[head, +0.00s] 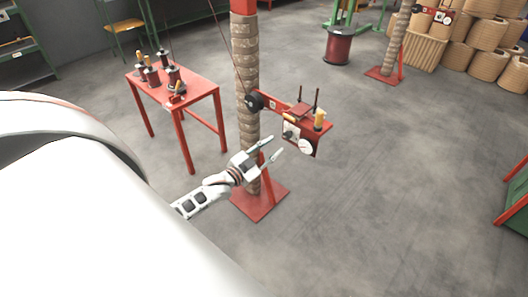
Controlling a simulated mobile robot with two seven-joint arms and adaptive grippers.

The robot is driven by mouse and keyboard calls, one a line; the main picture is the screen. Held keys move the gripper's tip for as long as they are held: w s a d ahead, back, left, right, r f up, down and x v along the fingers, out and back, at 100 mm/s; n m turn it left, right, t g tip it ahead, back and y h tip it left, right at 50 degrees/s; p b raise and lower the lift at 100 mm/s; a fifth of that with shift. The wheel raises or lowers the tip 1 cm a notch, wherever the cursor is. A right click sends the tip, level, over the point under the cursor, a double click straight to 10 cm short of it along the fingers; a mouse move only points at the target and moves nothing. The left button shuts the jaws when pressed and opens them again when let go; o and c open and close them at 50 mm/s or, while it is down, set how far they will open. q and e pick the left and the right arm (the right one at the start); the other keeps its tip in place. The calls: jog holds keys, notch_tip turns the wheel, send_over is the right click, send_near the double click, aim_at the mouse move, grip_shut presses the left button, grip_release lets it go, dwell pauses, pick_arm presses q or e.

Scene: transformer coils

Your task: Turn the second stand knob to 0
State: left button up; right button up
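A stand with a rope-wrapped column (247,85) rises from a red base plate (262,206). A red control box (310,136) is fixed to its side arm. The box's front has a small dark knob (288,134) on a light plate and a white round dial (306,147). The knob's setting is too small to read. My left gripper (277,146) is open and empty, its two fingers pointing at the box front, close to the knob. I cannot tell whether it touches. A similar stand (395,45) is at the back right. My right gripper is out of view.
A red table (200,88) with several coils stands left of the near stand. A dark red drum (339,46) and stacked rope coils (487,35) are at the back. A green and red frame (515,203) is at the right edge. The floor right of the stand is clear.

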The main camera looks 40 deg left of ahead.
pick_arm(q)
jog(key=shift+s+a, duration=0.2)
jog(key=shift+s, duration=1.9)
jog(key=s+d+f+n+g, duration=0.1)
jog(key=s+d+f+g, duration=0.2)
jog(key=s+d, duration=0.8)
jog(key=s+d+f+n+g, duration=0.1)
jog(key=s+d+f+g, duration=0.3)
jog(key=s+d+f, duration=0.4)
jog(key=s+d, duration=0.3)
jog(key=d, duration=0.1)
jog(key=shift+s+f+n+h, duration=0.2)
jog(key=shift+n+h, duration=0.1)
jog(key=shift+h, duration=0.1)
